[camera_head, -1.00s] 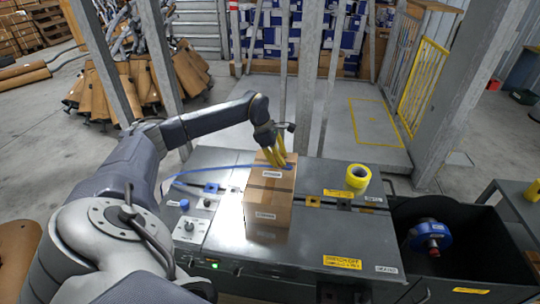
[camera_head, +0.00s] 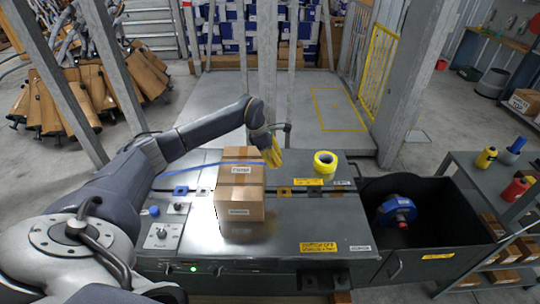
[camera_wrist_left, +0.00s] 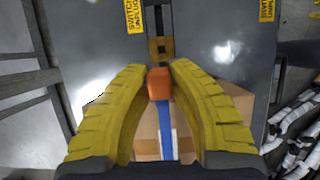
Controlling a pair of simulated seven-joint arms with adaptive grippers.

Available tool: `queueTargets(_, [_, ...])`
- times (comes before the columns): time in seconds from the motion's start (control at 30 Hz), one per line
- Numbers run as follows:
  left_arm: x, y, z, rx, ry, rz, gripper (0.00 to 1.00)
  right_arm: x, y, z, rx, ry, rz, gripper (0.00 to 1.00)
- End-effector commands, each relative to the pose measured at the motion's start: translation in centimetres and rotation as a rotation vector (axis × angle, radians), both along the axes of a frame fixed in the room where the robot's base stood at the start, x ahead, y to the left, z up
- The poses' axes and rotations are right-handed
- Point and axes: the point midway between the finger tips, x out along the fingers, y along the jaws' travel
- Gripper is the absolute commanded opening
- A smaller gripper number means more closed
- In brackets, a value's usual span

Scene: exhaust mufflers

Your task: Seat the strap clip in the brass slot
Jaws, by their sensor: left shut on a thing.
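The orange strap clip (camera_wrist_left: 158,84) is pinched between the yellow fingertips of my left gripper (camera_wrist_left: 160,72) in the wrist view. A blue strap (camera_wrist_left: 165,125) trails from it over the cardboard box (camera_wrist_left: 147,132). The brass slot (camera_wrist_left: 160,47) lies just beyond the fingertips, apart from the clip in the picture. In the head view my left gripper (camera_head: 272,158) is by the far right edge of the box (camera_head: 240,205), its fingers hiding the clip. The strap (camera_head: 195,164) runs left from the box. A brass fitting (camera_head: 285,190) shows on the bench right of the box. My right gripper is out of view.
A yellow tape roll (camera_head: 325,162) stands on the metal bench (camera_head: 290,222) right of my gripper. A dark bin (camera_head: 440,232) with a blue reel (camera_head: 396,211) is at the bench's right. An upright post (camera_head: 267,75) stands behind the bench.

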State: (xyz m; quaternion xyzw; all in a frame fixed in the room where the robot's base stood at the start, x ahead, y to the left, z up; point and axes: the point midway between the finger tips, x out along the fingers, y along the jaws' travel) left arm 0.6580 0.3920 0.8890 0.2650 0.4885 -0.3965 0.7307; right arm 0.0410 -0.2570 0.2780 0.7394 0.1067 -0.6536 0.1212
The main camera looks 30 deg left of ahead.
Motion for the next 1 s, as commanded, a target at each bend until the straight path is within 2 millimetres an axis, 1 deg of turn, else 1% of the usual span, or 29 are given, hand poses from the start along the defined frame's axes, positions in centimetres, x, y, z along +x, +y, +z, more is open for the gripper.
queueTargets(0.1, [0.3, -0.6, -1.5, -0.002, 0.002, -0.001, 0.00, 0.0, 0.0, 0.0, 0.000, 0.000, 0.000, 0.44])
queueTargets(0.6, [1.6, -2.5, -7.0, -0.001, 0.002, -0.001, 0.00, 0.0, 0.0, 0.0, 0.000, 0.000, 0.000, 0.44])
queueTargets(0.8, [1.9, -3.1, -8.5, -0.001, 0.000, 0.000, 0.00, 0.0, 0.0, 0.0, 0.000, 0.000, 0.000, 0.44])
queueTargets(1.0, [2.1, -3.3, -9.3, 0.000, 0.000, -0.001, 0.00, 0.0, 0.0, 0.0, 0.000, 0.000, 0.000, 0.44])
